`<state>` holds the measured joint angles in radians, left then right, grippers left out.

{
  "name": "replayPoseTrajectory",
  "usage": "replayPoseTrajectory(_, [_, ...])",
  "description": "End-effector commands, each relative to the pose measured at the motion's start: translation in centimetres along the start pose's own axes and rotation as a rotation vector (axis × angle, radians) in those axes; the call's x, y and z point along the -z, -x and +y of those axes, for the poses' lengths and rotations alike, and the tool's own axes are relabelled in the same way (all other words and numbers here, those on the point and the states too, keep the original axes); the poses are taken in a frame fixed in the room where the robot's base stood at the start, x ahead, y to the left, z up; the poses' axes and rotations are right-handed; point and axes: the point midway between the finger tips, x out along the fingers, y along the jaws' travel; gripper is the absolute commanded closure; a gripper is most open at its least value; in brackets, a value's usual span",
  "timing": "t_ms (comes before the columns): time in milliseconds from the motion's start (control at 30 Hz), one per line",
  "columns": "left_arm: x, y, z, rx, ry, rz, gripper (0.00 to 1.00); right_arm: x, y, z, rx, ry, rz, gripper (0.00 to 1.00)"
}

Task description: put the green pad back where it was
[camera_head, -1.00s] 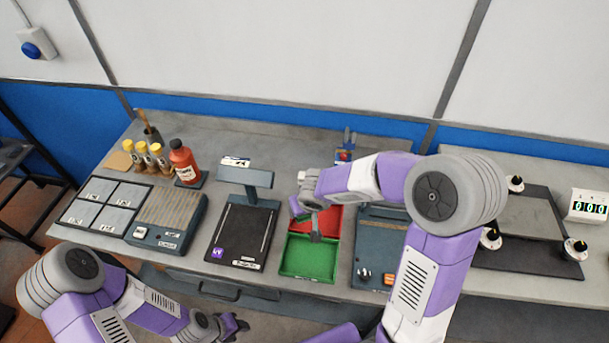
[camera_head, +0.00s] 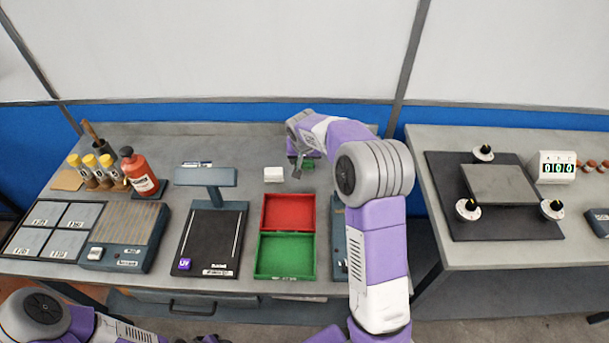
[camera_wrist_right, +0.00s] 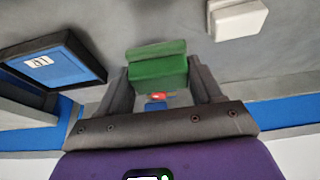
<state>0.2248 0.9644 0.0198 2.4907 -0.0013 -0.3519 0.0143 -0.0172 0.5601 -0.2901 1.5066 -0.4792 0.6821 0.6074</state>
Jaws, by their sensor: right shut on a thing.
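The green pad (camera_wrist_right: 157,68) sits between the two fingers of my right gripper (camera_wrist_right: 158,75) in the right wrist view. The gripper is shut on it. In the head view my right gripper (camera_head: 299,166) is behind the red and green tray, at the back of the bench, with a bit of the pad (camera_head: 308,164) showing beside it. I cannot tell whether the pad touches the bench. Only a dark bit of my left gripper (camera_head: 210,339) shows at the bottom edge, and its fingers are not clear.
A white block (camera_head: 273,174) lies just left of my right gripper. The tray has an empty red half (camera_head: 288,212) and an empty green half (camera_head: 285,257). A black stand (camera_head: 211,240) and a red bottle (camera_head: 138,172) are further left. A second bench (camera_head: 530,256) stands right.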

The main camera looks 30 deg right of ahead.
Motion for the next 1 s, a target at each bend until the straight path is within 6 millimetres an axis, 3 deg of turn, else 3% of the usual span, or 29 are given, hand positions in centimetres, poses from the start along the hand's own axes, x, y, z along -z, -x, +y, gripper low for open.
replayPoseTrajectory(400, [0.1, -1.7, -0.6, 0.0, 0.0, 0.0, 0.57, -2.2, -5.3, 0.0, 0.0, 0.001, 0.0, 0.59])
replayPoseTrajectory(800, [0.1, -2.0, -0.7, 0.0, 0.0, 0.0, 0.57, -2.4, -5.8, 0.0, 0.0, 0.001, 0.002, 0.59])
replayPoseTrajectory(833, [0.1, -2.0, -0.7, 0.0, 0.0, 0.0, 0.57, -2.4, -5.8, 0.0, 0.0, 0.001, 0.001, 0.33])
replayPoseTrajectory(1000, [0.1, -1.9, -0.7, 0.0, 0.0, 0.0, 0.57, -2.4, -5.7, 0.0, 0.0, 0.001, 0.001, 0.09])
